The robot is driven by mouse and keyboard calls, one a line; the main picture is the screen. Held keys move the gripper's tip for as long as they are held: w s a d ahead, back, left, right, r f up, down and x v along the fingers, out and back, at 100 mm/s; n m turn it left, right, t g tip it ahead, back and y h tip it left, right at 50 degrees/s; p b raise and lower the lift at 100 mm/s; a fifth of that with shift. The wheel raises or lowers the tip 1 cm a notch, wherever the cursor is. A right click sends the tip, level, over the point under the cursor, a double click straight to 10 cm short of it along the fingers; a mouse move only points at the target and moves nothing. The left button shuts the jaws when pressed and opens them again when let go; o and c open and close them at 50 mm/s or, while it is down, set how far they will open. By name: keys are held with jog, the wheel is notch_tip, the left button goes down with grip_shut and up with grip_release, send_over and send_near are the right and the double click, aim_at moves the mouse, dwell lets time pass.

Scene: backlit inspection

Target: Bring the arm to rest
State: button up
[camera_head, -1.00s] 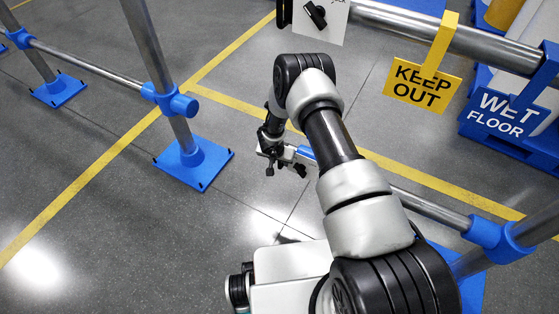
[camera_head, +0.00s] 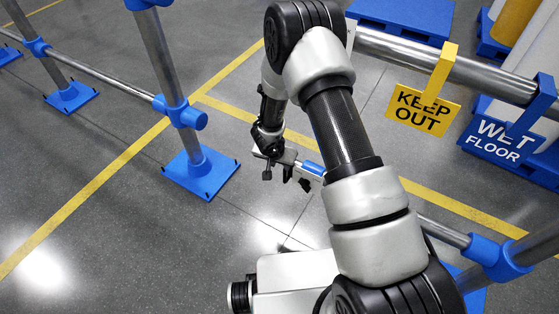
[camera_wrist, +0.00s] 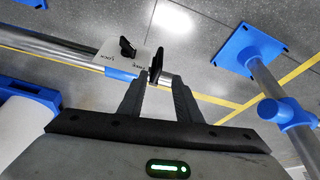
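My gripper (camera_head: 286,176) hangs at the end of my folded arm, low over the grey floor, left of my forearm in the head view. Its dark fingers stand apart with nothing visible held between them. In the wrist view my gripper (camera_wrist: 160,78) also shows a gap between its fingers. Behind them is a white plate with a black knob (camera_wrist: 127,47), on a rail with a blue sleeve. The plate looks to lie beyond the fingers; whether they touch it I cannot tell. In the head view my arm hides most of that plate.
A metal rail (camera_head: 455,65) carries a yellow KEEP OUT sign (camera_head: 422,108) and a blue WET FLOOR sign (camera_head: 503,140) on the right. A post with a blue foot (camera_head: 201,175) stands left of my gripper. Blue pallets (camera_head: 402,18) lie behind. Open floor lies at front left.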

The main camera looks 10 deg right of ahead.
jog(key=shift+s+r, duration=0.1)
jog(key=shift+r, duration=0.15)
dwell(0.3)
